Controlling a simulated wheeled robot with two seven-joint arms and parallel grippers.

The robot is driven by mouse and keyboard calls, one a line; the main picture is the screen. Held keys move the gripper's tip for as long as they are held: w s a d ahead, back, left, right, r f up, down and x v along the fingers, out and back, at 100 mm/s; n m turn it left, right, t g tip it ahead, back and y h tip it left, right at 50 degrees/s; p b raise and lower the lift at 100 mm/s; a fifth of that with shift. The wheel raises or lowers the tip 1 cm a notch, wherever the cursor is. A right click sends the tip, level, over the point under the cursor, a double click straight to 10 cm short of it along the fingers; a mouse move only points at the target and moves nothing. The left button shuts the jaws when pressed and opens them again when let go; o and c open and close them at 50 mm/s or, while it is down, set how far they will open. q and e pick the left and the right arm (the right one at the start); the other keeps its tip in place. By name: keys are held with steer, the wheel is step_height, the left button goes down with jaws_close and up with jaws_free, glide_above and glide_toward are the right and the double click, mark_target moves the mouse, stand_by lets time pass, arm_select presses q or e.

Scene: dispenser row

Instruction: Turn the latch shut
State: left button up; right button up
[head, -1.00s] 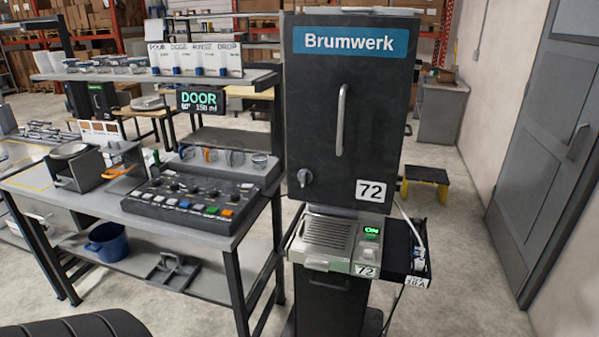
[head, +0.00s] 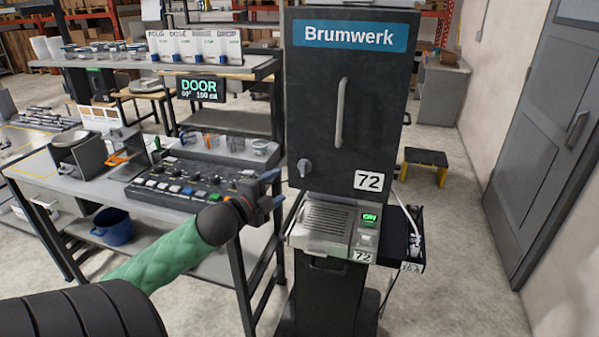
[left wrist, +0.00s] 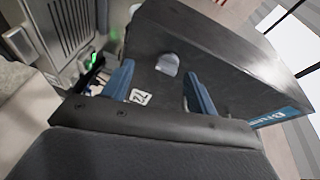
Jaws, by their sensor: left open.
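The latch (head: 305,170) is a small grey knob low on the left side of the dark Brumwerk door (head: 335,110). Its lever points downward in the head view. In the left wrist view the latch (left wrist: 168,64) shows as a pale tab between my fingers, beyond them. My left gripper (head: 274,190) has blue fingers and is to the left of the latch and a little lower, apart from it. It is open and empty, and its fingers (left wrist: 160,90) stand wide apart in the left wrist view. My right gripper is in neither view.
A drip tray (head: 327,222) with a green ON light juts out below the door. A vertical handle (head: 340,112) stands on the door. The control panel (head: 190,180) on the workbench is left of my gripper. A DOOR display (head: 201,89) hangs above. Floor at right is mostly clear.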

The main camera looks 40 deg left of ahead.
mark_target(301, 170)
arm_select(q)
steer(key=shift+w+d+r+m+t+h+p, duration=0.15)
steer(key=shift+w+d+r+m+p, duration=0.2)
steer(key=shift+w, duration=0.45)
steer(key=shift+w+d+r+m+t+h+p, duration=0.1)
steer(key=shift+w+r+m+t+h+p, duration=0.15)
steer(key=shift+w+m, duration=0.45)
steer(key=shift+w+d+r+m+t+h+p, duration=0.1)
steer(key=shift+w+d+r+m+p, duration=0.25)
steer(key=shift+w, duration=0.5)
steer(key=shift+w+a+f+p, duration=0.15)
steer(key=shift+w+p, duration=0.45)
steer(key=shift+w, duration=1)
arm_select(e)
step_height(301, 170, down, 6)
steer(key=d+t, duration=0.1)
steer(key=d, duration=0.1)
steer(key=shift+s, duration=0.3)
arm_select(q)
steer(key=shift+f, duration=0.1)
steer(key=c, duration=1)
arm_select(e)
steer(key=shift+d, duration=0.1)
